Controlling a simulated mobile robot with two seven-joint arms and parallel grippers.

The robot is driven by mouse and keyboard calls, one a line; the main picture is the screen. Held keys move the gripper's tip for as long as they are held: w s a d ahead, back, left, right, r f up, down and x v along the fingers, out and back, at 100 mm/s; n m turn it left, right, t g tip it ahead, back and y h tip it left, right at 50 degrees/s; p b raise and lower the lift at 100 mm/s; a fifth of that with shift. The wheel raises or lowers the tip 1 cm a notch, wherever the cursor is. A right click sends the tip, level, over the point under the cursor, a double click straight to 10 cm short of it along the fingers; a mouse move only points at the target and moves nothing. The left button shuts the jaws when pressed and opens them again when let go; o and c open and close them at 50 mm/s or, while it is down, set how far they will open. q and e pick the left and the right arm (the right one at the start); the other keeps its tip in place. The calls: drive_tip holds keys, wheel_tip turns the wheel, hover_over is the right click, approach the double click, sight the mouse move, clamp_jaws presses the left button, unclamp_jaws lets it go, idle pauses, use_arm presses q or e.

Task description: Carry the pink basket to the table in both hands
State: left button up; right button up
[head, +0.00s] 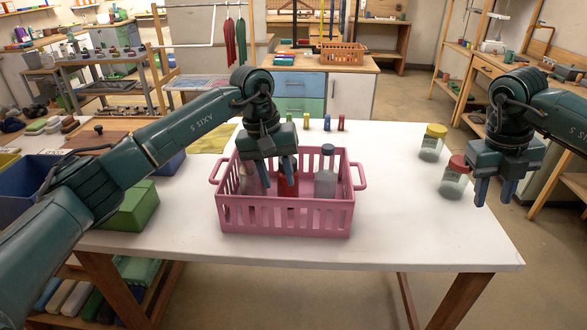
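The pink basket (285,216) stands on the white table (420,235), with a handle at its left and right ends. It holds several bottles, including a clear one with a blue cap (326,182) and a red item partly hidden behind my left gripper. My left gripper (283,175) points down into the basket; its fingers are near the red item, and I cannot tell whether they touch it. My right gripper (495,190) points down at the table's right edge, with its fingers apart and nothing between them. It is well to the right of the basket's right handle.
A jar with a yellow lid (431,145) and a jar with a red lid (455,178) stand at the table's right. Small coloured bottles (327,123) stand along the back edge. A green bin (133,208) is at the left. The front right tabletop is clear.

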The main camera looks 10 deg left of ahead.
wheel_tip(320, 180, up, 8)
drive_tip(key=a, duration=0.2)
drive_tip(key=shift+r, duration=0.25)
drive_tip(key=shift+s, duration=0.1)
